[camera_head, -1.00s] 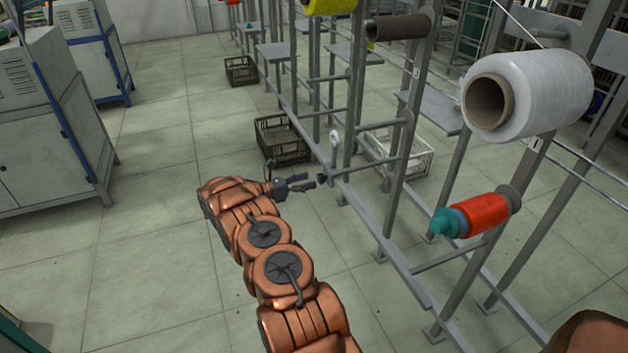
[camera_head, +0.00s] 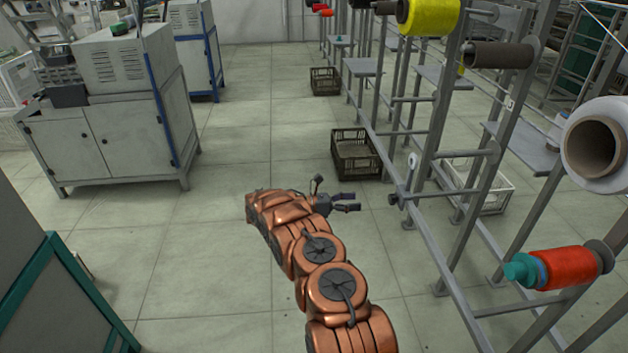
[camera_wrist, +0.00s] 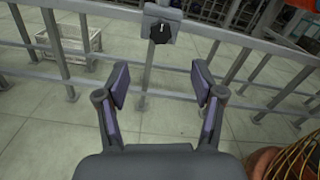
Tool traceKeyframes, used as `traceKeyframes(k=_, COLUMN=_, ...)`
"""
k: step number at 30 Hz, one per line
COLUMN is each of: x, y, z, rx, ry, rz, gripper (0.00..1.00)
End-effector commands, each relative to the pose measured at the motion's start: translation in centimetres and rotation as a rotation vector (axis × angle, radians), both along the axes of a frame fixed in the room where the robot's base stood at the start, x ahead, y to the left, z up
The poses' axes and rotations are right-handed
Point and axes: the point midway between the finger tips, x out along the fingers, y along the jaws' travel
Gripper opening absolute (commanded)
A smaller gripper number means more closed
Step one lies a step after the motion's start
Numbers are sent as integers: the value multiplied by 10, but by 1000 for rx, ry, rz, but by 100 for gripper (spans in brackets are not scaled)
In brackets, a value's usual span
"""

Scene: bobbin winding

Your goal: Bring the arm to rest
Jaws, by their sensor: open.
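My gripper (camera_head: 358,201) is at the end of my copper-coloured arm, low over the tiled floor and left of the metal rack (camera_head: 428,160). Its fingers point right, toward the rack. In the wrist view my gripper (camera_wrist: 160,88) has its two fingers wide apart with nothing between them. Beyond the fingertips, a dark knob (camera_wrist: 160,33) on a grey plate is fixed to the rack's rail. The gripper touches nothing that I can see.
A red spool (camera_head: 568,267), a white thread cone (camera_head: 600,150) and a yellow spool (camera_head: 432,16) hang on the rack. A dark crate (camera_head: 355,157) and a white crate (camera_head: 492,198) stand on the floor. Grey cabinets (camera_head: 110,140) stand left. The floor between is clear.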

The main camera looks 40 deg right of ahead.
Motion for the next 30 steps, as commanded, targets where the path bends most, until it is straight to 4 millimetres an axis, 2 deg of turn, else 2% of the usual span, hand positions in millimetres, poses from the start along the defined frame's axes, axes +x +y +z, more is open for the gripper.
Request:
traceKeyframes(k=7, x=0, y=0, z=1, rx=0, ry=-2, rz=0, gripper=68)
traceKeyframes(k=11, x=0, y=3, z=9, rx=2, ry=-23, rz=-3, gripper=68)
traceKeyframes(k=20, x=-9, y=27, z=54, rx=30, ry=-170, rz=-33, gripper=68)
traceKeyframes(k=30, x=-35, y=69, z=101, rx=73, ry=-356, rz=-99, gripper=68)
